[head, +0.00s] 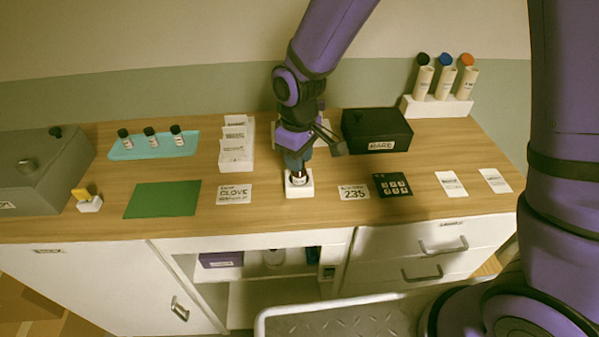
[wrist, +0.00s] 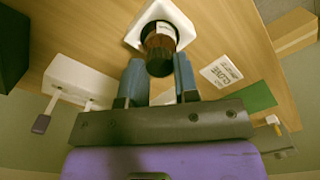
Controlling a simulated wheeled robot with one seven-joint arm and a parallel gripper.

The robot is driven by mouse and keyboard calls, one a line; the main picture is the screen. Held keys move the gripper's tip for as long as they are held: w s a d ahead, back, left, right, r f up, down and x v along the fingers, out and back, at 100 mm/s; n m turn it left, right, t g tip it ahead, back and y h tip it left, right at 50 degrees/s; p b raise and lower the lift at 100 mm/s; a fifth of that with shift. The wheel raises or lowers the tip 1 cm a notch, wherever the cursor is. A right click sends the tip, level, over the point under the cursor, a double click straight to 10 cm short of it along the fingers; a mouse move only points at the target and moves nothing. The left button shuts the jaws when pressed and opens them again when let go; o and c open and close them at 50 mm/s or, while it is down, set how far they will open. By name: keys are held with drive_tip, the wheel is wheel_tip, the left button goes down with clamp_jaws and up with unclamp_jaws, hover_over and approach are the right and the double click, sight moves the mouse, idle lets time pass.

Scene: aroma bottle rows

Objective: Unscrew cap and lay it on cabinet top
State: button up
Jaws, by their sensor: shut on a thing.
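A small dark brown bottle (head: 298,179) with a pale label stands in a white holder (head: 300,190) near the middle of the cabinet top (head: 330,205). My gripper (head: 297,166) points down at it from above and hides its top in the head view. In the wrist view, the two blue-grey fingers of my gripper (wrist: 160,70) are shut on the dark cap (wrist: 160,66), one on each side. The bottle (wrist: 162,30) stays in the white holder (wrist: 178,14). I cannot tell whether the cap is loose on the bottle.
A CLOVE card (head: 235,194) lies left of the holder and a 235 card (head: 353,192) right of it. A green mat (head: 162,199) is farther left. A black box (head: 377,131) and a white card rack (head: 236,158) stand behind. Bare wood shows between them.

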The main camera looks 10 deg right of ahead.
drive_tip(key=n, duration=0.4)
drive_tip(key=shift+n, duration=0.3)
drive_tip(key=n, duration=1.2)
drive_tip(key=o, duration=0.8)
